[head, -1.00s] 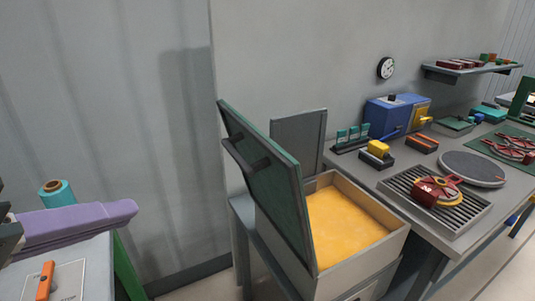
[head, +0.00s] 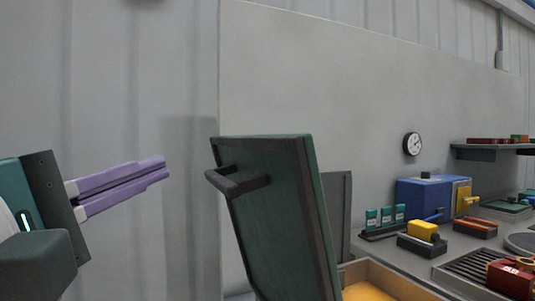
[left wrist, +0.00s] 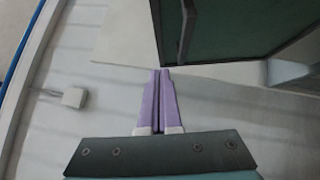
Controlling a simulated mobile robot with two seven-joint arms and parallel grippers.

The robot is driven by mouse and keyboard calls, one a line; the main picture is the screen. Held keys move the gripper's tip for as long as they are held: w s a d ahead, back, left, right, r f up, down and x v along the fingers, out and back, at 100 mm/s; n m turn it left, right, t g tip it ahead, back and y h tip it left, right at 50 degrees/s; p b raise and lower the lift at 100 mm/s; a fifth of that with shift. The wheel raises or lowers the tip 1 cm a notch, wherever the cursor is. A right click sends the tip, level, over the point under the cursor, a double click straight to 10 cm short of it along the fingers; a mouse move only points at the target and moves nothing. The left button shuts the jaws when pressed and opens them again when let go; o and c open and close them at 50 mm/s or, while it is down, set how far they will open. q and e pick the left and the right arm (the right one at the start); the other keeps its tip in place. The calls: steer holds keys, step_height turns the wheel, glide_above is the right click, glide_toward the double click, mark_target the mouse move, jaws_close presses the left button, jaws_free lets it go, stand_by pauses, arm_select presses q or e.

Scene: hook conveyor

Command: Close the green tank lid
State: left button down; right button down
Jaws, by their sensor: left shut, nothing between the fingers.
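The green tank lid (head: 268,215) stands open, close to upright and leaning a little, with a dark bar handle (head: 238,181) on its left face. The tank (head: 405,283) below it holds yellow-orange contents and shows only at the bottom edge. My left gripper (head: 166,168) has purple fingers shut and empty. In the head view it is left of the lid and its handle, pointing right, with a gap in between. In the left wrist view the shut fingers (left wrist: 158,72) point toward the lid's lower edge (left wrist: 225,30). My right gripper is not in view.
A bench at right carries a blue box (head: 425,197), a yellow-topped block (head: 422,231), a red valve part (head: 510,278) and a rack of green pieces (head: 384,217). A grey panel (head: 338,212) stands behind the lid. A clock (head: 412,144) hangs on the wall.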

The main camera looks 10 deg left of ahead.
arm_select(q)
glide_toward(236, 141)
steer(key=w+a, duration=0.2)
steer(key=w, duration=0.2)
steer(key=shift+w+d+r+p, duration=0.25)
steer(key=shift+w+d, duration=0.2)
steer(key=shift+d, duration=0.25)
steer(key=shift+w+d+r+p, duration=0.15)
steer(key=shift+w+d+p, duration=0.25)
steer(key=shift+d, duration=0.35)
